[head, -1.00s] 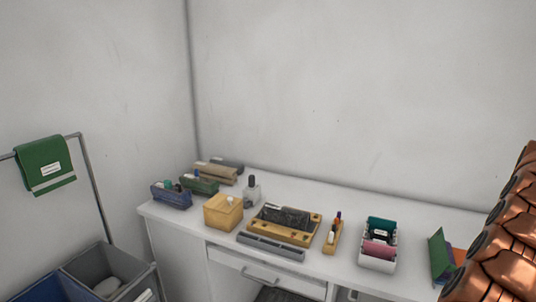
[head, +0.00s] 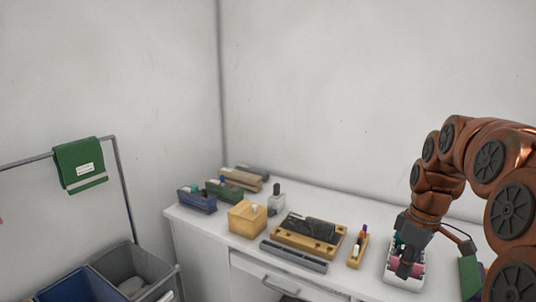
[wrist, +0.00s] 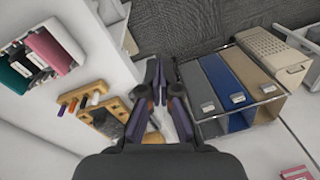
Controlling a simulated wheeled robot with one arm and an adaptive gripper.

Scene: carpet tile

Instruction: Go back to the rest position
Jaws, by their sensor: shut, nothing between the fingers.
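My orange arm reaches in from the right in the head view and bends down. Its dark gripper (head: 408,268) hangs in front of the white tray (head: 404,284) on the desk, hiding part of it. In the wrist view my gripper (wrist: 157,76) has its two dark fingers close together with nothing between them. There the white tray (wrist: 20,78), holding teal and pink items, lies to the left of the fingers, apart from them.
The white desk (head: 335,204) bears a yellow box (head: 247,219), a wooden tray (head: 296,245) and a narrow pen holder (head: 357,251). Grey and blue bins (head: 135,266) and a green towel (head: 80,165) stand left.

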